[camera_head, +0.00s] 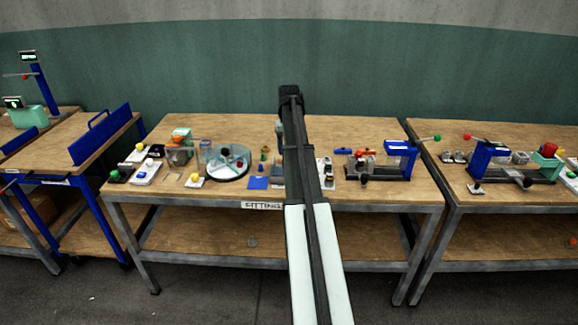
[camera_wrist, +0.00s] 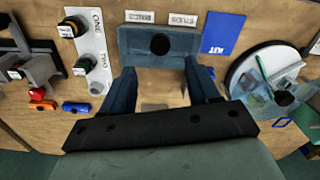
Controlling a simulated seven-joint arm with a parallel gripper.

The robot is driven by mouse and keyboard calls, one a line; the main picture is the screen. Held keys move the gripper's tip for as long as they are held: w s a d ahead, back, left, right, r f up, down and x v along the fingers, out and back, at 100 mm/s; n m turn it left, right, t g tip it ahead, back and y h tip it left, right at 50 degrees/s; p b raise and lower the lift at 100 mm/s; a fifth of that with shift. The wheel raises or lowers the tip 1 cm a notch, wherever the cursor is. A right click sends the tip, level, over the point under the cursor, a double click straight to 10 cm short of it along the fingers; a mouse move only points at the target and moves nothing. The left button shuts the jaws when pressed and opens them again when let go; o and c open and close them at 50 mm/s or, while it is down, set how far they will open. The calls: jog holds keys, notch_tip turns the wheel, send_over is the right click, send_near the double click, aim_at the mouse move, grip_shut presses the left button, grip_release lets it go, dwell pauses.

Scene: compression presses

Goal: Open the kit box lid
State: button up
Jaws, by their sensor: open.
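The kit box is probably the blue-grey box with a black round knob (camera_wrist: 160,45) in the wrist view; its lid looks closed, though I cannot make out a seam. My gripper (camera_wrist: 160,77) is open, with its two dark blue fingers spread apart below the box in the picture. Nothing shows held between them, and I cannot tell whether they touch the box. A blue card marked KIT (camera_wrist: 222,32) lies beside the box and also shows in the head view (camera_head: 258,183). In the head view my arm hides the gripper and most of the box area.
A white panel marked ONE and TWO (camera_wrist: 92,50) stands left of the box in the wrist view. A round clear-topped dish (camera_wrist: 270,80) is at right. In the head view, a blue press (camera_head: 398,158) stands right of my arm on the wooden bench (camera_head: 225,133).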

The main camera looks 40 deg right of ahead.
notch_tip(320, 180, down, 8)
jog(key=shift+f, duration=0.15)
dwell(0.3)
jog(key=shift+c, duration=0.2)
grip_shut()
dwell(0.3)
